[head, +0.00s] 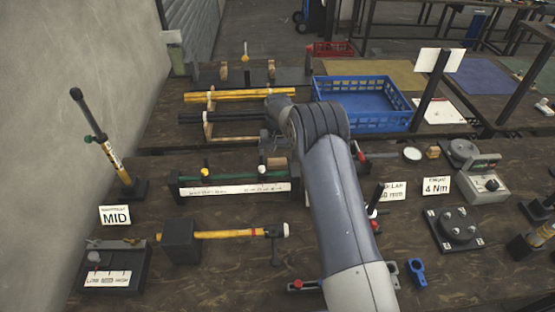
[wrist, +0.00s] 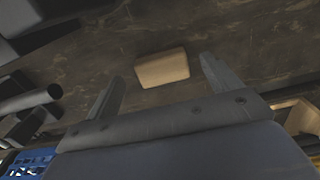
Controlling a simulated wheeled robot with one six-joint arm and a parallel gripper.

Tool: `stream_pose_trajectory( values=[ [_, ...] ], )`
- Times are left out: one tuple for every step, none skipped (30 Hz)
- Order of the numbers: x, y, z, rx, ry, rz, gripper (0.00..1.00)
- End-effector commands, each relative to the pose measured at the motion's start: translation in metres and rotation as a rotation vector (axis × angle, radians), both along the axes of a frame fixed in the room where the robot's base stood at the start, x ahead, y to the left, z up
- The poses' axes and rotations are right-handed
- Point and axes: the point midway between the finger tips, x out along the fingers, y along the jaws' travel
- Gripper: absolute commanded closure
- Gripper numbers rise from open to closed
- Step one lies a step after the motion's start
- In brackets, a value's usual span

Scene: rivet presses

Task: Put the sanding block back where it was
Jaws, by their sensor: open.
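The sanding block appears to be the small tan block (wrist: 162,67) lying on the dark tabletop in the wrist view. In the head view a tan-brown block (head: 277,164) shows just behind the green rod, below my gripper (head: 268,144). My gripper is open and empty. In the wrist view its two fingers point toward the block, one on each side, with the block beyond the tips and apparently not touched. My arm hides part of the bench in the head view.
A blue crate (head: 403,121) stands right of my gripper. Wooden stands with yellow tubes (head: 230,96) and dark rods (head: 228,117) lie behind. A rail fixture with a white label (head: 232,189) is in front. A yellow-handled hammer (head: 221,234) lies nearer.

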Motion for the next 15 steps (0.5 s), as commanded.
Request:
stream_pose_trajectory(
  values=[
    [0.001, 0.0, 0.019, 0.0, -0.003, 0.0, 0.15],
    [0.001, 0.0, 0.026, 0.0, -0.003, 0.0, 0.15],
    [0.001, 0.0, 0.036, 0.0, -0.002, 0.0, 0.15],
    [0.0, 0.0, 0.042, 0.0, -0.002, 0.0, 0.15],
    [0.0, 0.0, 0.049, 0.0, -0.002, 0.0, 0.15],
    [0.0, 0.0, 0.056, 0.0, -0.002, 0.0, 0.15],
    [0.0, 0.0, 0.062, 0.0, -0.002, 0.0, 0.15],
    [0.0, 0.0, 0.067, 0.0, -0.001, 0.0, 0.15],
    [0.0, 0.0, 0.072, 0.0, -0.001, 0.0, 0.15],
    [0.0, 0.0, 0.076, 0.0, -0.001, 0.0, 0.15],
    [0.0, 0.0, 0.079, 0.0, -0.001, 0.0, 0.15],
    [0.0, 0.0, 0.082, 0.0, -0.001, 0.0, 0.15],
    [0.0, 0.0, 0.084, 0.0, 0.0, 0.0, 0.15],
    [0.0, 0.0, 0.085, 0.0, 0.0, 0.0, 0.15],
    [0.0, 0.0, 0.087, 0.0, 0.0, 0.0, 0.15]
  ],
)
